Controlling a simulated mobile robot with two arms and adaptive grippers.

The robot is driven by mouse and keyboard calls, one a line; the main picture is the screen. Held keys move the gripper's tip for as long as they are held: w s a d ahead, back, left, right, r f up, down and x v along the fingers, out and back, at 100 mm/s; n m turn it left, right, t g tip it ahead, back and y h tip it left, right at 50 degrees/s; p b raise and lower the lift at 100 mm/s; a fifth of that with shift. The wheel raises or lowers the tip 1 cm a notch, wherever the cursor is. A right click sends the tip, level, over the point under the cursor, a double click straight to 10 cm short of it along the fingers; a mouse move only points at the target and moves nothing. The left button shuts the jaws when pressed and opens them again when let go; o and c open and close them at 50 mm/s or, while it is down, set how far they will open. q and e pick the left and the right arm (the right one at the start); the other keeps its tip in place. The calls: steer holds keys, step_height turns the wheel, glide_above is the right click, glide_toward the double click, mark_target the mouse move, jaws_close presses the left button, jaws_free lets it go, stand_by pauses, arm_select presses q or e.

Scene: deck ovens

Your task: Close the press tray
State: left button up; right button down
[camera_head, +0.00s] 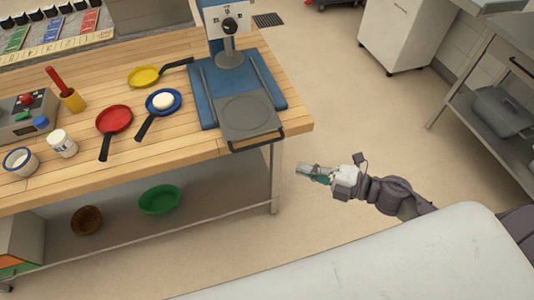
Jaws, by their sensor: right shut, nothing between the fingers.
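The blue press (203,97) stands at the right end of the wooden table. Its grey tray (248,117) is pulled out toward the table's front edge, with a dark handle (257,142) reaching over that edge. A round plate outline shows on the tray. My right gripper (301,170) is shut and empty. It is in the air off the table's right end, to the right of and lower in the picture than the tray handle, apart from it. My left gripper is not in view.
A red pan (115,119), a yellow pan (144,77) and a blue pan (171,107) with a white item lie left of the press. A green bowl (160,200) is on the lower shelf. Open floor (335,100) lies right of the table.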

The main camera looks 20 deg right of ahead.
steer(key=p+x, duration=0.1)
steer(key=x, duration=0.3)
steer(key=p, duration=0.2)
glide_toward(251, 148)
steer(key=x, duration=0.4)
steer(key=shift+w, duration=0.1)
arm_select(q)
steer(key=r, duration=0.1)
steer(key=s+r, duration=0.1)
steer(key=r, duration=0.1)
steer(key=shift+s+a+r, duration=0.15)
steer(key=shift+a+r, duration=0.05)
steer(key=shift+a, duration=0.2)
arm_select(e)
steer(key=shift+w+f, duration=0.2)
steer(key=shift+w, duration=0.45)
